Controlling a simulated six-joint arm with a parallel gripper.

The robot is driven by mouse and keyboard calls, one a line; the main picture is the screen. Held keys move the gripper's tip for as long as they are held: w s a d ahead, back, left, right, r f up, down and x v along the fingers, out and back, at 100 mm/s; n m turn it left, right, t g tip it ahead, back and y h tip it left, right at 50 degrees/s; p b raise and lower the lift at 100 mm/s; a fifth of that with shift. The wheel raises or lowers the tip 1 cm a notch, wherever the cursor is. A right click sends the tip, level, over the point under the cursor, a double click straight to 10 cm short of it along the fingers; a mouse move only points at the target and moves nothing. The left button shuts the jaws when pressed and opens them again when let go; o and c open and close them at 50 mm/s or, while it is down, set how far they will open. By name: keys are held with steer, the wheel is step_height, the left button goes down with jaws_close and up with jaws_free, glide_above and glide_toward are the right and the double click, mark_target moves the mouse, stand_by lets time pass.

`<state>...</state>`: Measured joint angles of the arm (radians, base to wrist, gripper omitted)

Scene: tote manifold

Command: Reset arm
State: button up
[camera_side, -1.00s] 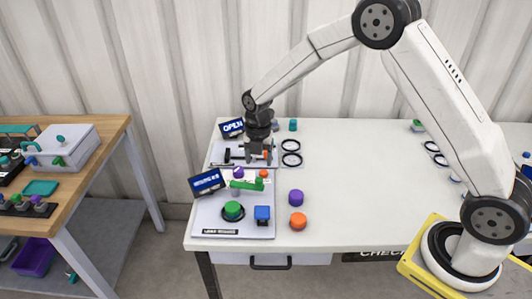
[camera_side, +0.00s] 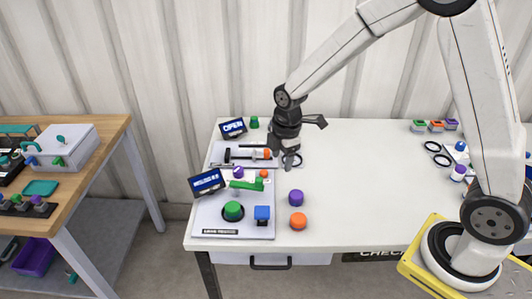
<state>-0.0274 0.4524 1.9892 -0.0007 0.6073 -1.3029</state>
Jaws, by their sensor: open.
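My gripper (camera_side: 290,163) points down just right of the far grey panel (camera_side: 216,152). It is open, and I see nothing held in it. Its tips overlap a black ring (camera_side: 299,160) on the white table; the gap in height is hard to tell. The far panel carries a black slider fixture (camera_side: 240,154) with an orange knob (camera_side: 267,153) and a blue "OPEN" sign (camera_side: 232,128). The near panel (camera_side: 205,222) holds a green knob (camera_side: 233,211), a blue block (camera_side: 262,213), a green lever (camera_side: 246,185) and another blue sign (camera_side: 207,182).
A purple knob (camera_side: 296,198) and an orange knob (camera_side: 298,221) stand on the table (camera_side: 370,200), whose middle is clear. A small green piece (camera_side: 254,122) is at the back. Small coloured pieces (camera_side: 436,126) and rings (camera_side: 432,147) lie right. A wooden bench (camera_side: 95,160) stands left.

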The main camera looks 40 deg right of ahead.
steer(key=s+d+r+m+t, duration=0.1)
steer(key=s+r+m, duration=0.1)
steer(key=s+m, duration=1.2)
steer(key=shift+m+t, duration=0.3)
steer(key=shift+m, duration=0.3)
